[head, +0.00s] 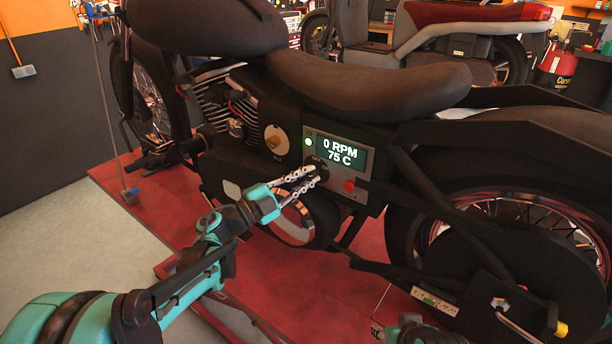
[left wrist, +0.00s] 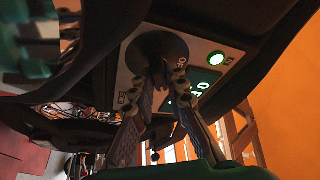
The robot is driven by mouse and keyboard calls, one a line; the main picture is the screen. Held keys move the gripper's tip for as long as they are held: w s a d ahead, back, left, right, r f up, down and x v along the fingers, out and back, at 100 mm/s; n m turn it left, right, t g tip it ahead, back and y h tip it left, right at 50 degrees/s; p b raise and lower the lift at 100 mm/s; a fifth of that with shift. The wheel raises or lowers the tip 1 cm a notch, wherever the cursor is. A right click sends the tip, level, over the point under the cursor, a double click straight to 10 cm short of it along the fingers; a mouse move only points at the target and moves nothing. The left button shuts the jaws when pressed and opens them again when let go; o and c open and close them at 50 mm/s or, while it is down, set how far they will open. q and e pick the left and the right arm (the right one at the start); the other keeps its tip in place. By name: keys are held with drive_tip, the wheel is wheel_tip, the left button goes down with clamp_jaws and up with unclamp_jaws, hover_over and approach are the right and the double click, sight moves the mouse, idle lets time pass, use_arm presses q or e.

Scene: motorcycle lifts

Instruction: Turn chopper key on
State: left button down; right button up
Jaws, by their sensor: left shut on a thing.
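The chopper (head: 370,88) stands side-on in the head view. Its grey control panel (head: 376,198) has a lit display (head: 340,153) reading "0 RPM 75 C", a lit green light (head: 308,142) and a red button (head: 349,186). My left gripper (head: 314,174) is at the panel's left part, shut on the chopper key, which its fingers mostly hide. In the left wrist view the fingers (left wrist: 160,88) close in on the dark key (left wrist: 157,68) below a round black disc (left wrist: 155,47). A teal and dark part of my right arm (head: 410,332) shows at the bottom edge; its fingers are unclear.
The chopper stands on a red lift platform (head: 235,262). Its exhaust and frame tubes lie close below and right of the panel. Another motorcycle (head: 470,45) and a red canister (head: 556,70) stand behind. Grey floor (head: 60,235) is clear at the left.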

idle(0.5)
use_arm(q)
drive_tip(key=c, duration=1.5)
unclamp_jaws()
drive_tip(key=shift+c, duration=0.2)
drive_tip(key=v, duration=1.2)
drive_tip(key=shift+r, duration=0.1)
